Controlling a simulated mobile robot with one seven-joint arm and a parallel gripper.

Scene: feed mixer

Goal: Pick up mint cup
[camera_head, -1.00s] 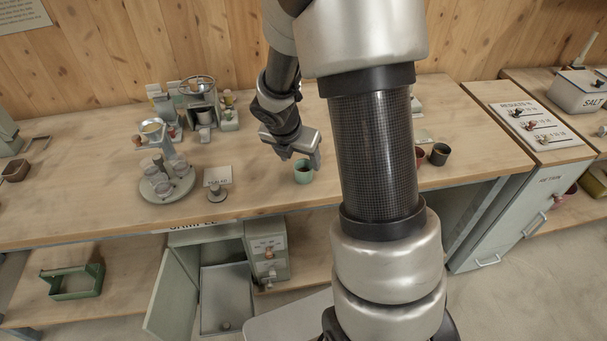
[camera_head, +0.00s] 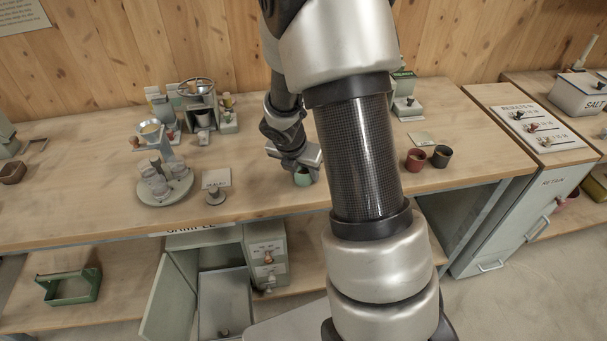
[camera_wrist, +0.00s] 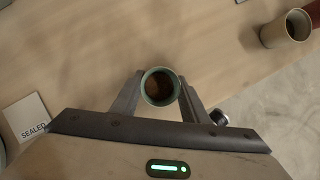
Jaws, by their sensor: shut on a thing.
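The mint cup (camera_head: 303,178) is a small pale green cup near the front edge of the workbench. In the wrist view the mint cup (camera_wrist: 160,87) is seen from above, with dark brown contents inside. My gripper (camera_head: 303,172) is over it from behind, and in the wrist view my gripper (camera_wrist: 159,92) has one finger on each side of the cup, shut on it. The cup looks upright. I cannot tell whether its base touches the bench.
A red cup (camera_head: 415,159) and a dark cup (camera_head: 441,156) stand to the right. An open cabinet door (camera_head: 170,298) hangs below the bench.

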